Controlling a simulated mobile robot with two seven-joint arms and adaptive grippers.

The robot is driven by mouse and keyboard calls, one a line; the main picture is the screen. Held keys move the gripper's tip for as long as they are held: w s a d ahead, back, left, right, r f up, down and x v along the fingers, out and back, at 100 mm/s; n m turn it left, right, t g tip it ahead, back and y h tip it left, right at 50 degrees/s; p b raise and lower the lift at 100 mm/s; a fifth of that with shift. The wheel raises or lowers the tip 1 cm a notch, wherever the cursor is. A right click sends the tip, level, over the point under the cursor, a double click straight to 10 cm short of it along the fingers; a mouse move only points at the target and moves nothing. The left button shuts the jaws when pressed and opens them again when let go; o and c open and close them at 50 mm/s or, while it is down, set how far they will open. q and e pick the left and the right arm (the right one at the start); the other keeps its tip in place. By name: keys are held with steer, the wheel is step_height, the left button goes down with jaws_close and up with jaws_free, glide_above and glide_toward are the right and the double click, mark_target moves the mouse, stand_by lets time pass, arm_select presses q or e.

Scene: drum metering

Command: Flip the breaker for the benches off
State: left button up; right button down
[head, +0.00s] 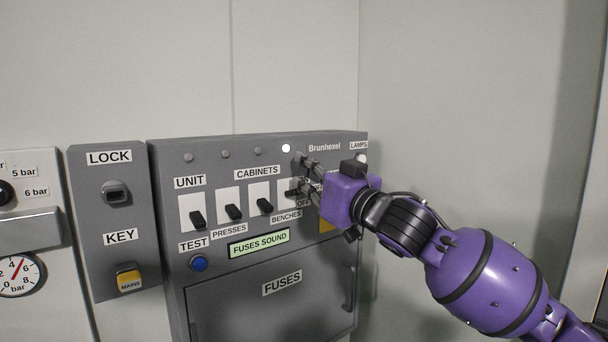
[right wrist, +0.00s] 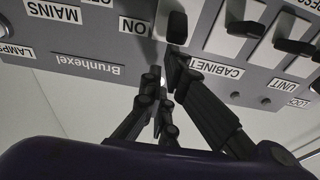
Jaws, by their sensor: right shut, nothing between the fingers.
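The benches breaker is the rightmost of the row of breakers on the grey panel. Its white plate (head: 285,187) sits above the BENCHES label (head: 286,217), with an OFF label (head: 303,203) beside its lower end. My right gripper (head: 297,176) is shut and empty, with its fingertips in front of this breaker, hiding much of its lever. In the right wrist view the panel is upside down; the black lever (right wrist: 177,28) is right by the fingertips (right wrist: 165,76), and an ON label (right wrist: 135,22) is beside it. I cannot tell whether they touch. My left gripper is out of view.
Other breakers (head: 233,212) stand close to the left, levers tilted down. The lamp (head: 286,148) above the benches breaker is lit; those to its left are dark. A blue TEST button (head: 199,264) and the FUSES door (head: 270,310) are below. Walls stand behind and right.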

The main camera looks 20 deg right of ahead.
steer(key=shift+f+t, duration=0.3)
